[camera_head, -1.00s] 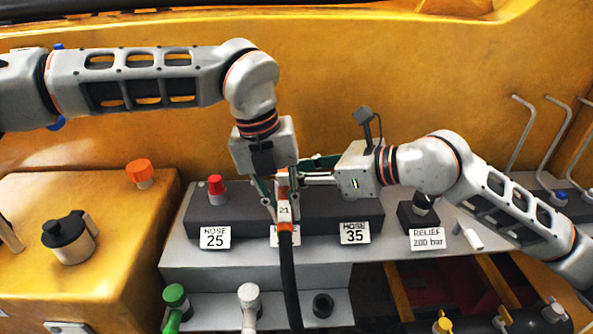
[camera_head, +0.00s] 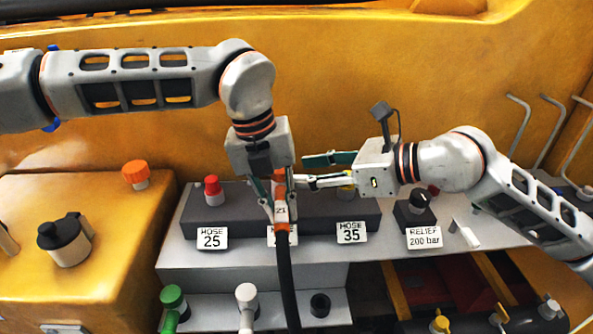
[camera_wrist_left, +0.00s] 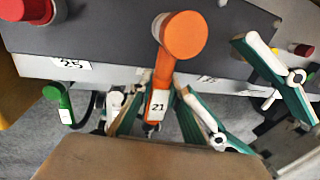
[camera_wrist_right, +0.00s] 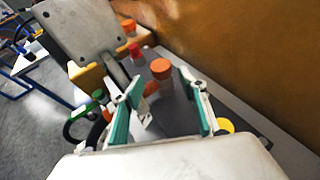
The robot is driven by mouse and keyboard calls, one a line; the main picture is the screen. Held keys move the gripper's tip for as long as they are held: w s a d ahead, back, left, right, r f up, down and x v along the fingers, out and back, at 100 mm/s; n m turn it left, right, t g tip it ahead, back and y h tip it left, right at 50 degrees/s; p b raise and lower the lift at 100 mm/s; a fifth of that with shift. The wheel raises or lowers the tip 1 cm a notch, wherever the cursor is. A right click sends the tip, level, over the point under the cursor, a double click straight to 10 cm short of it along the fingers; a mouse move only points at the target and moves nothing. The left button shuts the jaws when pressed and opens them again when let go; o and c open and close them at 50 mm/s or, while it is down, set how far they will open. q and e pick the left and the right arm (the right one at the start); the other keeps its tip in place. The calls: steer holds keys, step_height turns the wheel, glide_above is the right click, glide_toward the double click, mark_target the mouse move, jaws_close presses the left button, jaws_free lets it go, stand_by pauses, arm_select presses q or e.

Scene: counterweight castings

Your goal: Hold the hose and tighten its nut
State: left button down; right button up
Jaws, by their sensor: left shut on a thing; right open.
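The black hose (camera_head: 287,270) rises to an orange end fitting (camera_head: 281,192) with a white label 21. My left gripper (camera_head: 280,207) is shut on this fitting, a finger on each side; the left wrist view shows the labelled fitting (camera_wrist_left: 158,100) between the fingers. A round orange piece, apparently the nut (camera_wrist_left: 186,36), sits at the fitting's top; it also shows in the right wrist view (camera_wrist_right: 161,69). My right gripper (camera_head: 300,171) is open and empty, right of the fitting. In the right wrist view the orange piece lies beyond its spread fingers, apart from them.
The dark block carries a red cap (camera_head: 212,187) by the HOSE 25 plate (camera_head: 212,238) and a yellow cap (camera_head: 347,190) by the HOSE 35 plate (camera_head: 351,232). The relief knob (camera_head: 419,200) stands to the right.

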steer(key=v, duration=0.4)
steer(key=shift+d, duration=0.3)
steer(key=shift+w, duration=0.1)
steer(key=n+g+h, duration=0.3)
steer(key=n+g, duration=0.1)
steer(key=g, duration=0.2)
glide_toward(280, 172)
steer(key=x, duration=0.3)
steer(key=w+x, duration=0.1)
steer(key=x, duration=0.4)
steer(key=shift+w+a+f, duration=0.1)
steer(key=shift+w+f, duration=0.1)
steer(key=shift+f, duration=0.1)
steer(key=c, duration=1.1)
